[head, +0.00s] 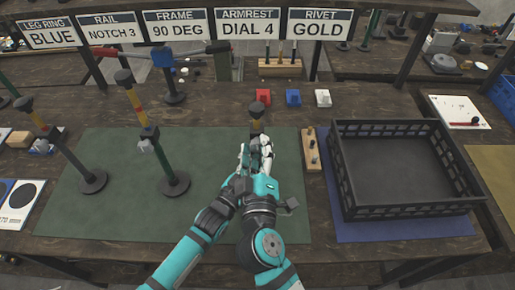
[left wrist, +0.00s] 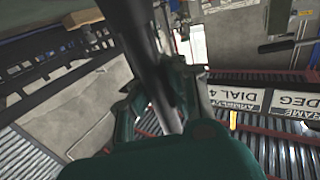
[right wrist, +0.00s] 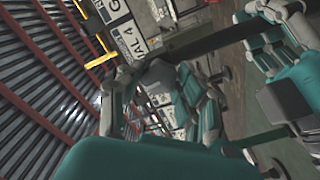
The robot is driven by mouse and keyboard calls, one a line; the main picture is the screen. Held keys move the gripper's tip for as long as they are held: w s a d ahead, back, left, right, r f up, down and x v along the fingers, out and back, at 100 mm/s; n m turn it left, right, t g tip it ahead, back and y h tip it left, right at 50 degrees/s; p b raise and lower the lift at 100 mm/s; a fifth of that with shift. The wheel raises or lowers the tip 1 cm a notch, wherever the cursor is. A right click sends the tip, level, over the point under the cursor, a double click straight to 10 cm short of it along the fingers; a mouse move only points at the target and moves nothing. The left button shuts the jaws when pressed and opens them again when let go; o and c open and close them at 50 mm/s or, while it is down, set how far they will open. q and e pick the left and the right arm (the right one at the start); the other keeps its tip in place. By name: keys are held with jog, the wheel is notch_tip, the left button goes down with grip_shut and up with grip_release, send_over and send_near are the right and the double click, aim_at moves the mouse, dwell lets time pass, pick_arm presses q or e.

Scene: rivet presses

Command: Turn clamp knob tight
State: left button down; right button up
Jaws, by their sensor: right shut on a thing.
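A post (head: 256,124) with a black cap stands at the back of the green mat (head: 120,215), mostly hidden behind my grippers. Its dark shaft also crosses the left wrist view (left wrist: 145,45) and the right wrist view (right wrist: 215,40). My left gripper (head: 243,158) has its fingers on both sides of this shaft; whether they press on it is unclear. My right gripper (head: 266,152) is beside it, shut at the clamp knob, which the fingers hide. Two similar posts stand on the mat, the left one (head: 62,145) and the middle one (head: 146,138), with silver clamp knobs showing.
A black crate (head: 405,205) stands on a blue mat to the right. A wooden block with small parts (head: 311,150) lies between crate and grippers. Red, blue and white pieces (head: 293,97) sit behind. Signs (head: 175,27) hang above. The mat's front left is clear.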

jog(key=o, duration=1.2)
jog(key=shift+c, duration=0.2)
jog(key=s, duration=1.2)
jog(key=shift+d, duration=0.1)
pick_arm(q)
jog(key=c, duration=1.4)
grip_release()
jog(key=shift+f, duration=0.1)
